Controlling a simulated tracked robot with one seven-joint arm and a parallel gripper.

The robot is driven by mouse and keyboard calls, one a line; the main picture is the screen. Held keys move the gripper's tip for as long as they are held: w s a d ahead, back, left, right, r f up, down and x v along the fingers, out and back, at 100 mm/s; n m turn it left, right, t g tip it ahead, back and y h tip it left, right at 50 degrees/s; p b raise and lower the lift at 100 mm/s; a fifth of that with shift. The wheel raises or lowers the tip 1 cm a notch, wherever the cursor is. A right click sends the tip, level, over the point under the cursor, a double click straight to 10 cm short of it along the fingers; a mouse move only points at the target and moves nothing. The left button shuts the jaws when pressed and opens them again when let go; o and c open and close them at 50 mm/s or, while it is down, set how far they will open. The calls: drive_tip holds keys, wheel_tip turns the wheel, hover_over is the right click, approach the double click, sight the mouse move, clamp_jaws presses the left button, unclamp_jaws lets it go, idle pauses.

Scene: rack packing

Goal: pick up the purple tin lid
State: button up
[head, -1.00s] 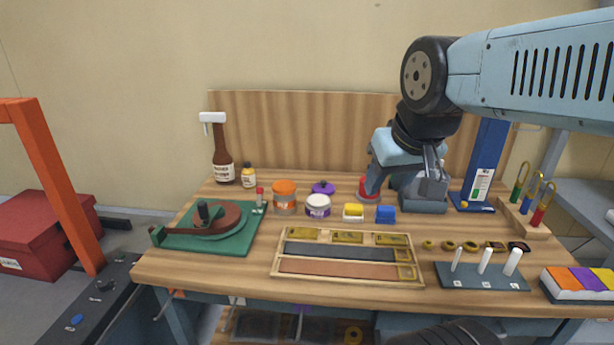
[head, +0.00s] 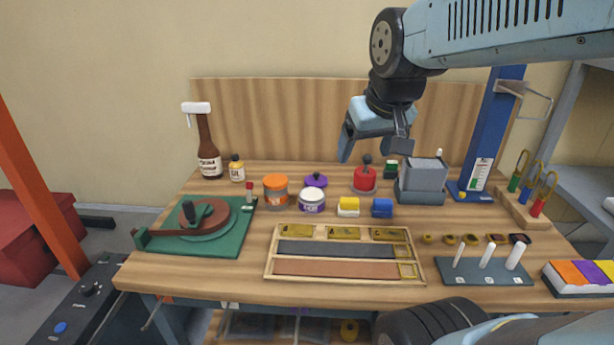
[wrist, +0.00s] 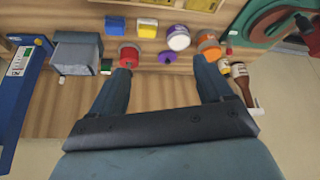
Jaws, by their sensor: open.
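The purple tin lid (head: 316,180) has a round knob and lies on the bench behind the white tin (head: 312,200), which partly hides it. In the wrist view the purple lid (wrist: 168,57) shows between the fingertips, toward the right finger. My gripper (head: 376,148) is open and empty, up above the back of the bench. In the head view it is to the right of the lid and higher. The wrist view also shows my gripper's two fingers (wrist: 162,66) spread apart, with nothing between them.
A red tin (head: 365,179) with a dark knob stands right of the lid, and an orange-lidded jar (head: 276,187) stands left. Yellow (head: 348,207) and blue (head: 382,208) blocks sit in front. A grey box (head: 422,180) and brown bottle (head: 208,150) flank them. A wooden backboard (head: 280,120) rises behind.

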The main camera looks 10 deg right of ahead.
drive_tip(key=o, duration=0.3)
drive_tip(key=shift+n+g, duration=0.3)
drive_tip(key=w+f, duration=0.1)
drive_tip(key=w, duration=0.3)
drive_tip(key=w+f, duration=0.1)
drive_tip(key=w, duration=0.3)
drive_tip(key=w+f, duration=0.1)
drive_tip(key=w, duration=0.4)
drive_tip(key=shift+o, duration=0.2)
approach(318, 175)
drive_tip(key=shift+n+y, duration=0.4)
drive_tip(key=x, duration=0.3)
drive_tip(key=w+x, duration=0.1)
drive_tip(key=x, duration=0.1)
drive_tip(key=shift+d+r, duration=0.15)
drive_tip(key=shift+d, duration=0.15)
drive_tip(key=shift+s+x, duration=0.2)
drive_tip(key=shift+x, duration=1.1)
drive_tip(key=shift+s+x, duration=0.2)
drive_tip(key=shift+x, duration=1.15)
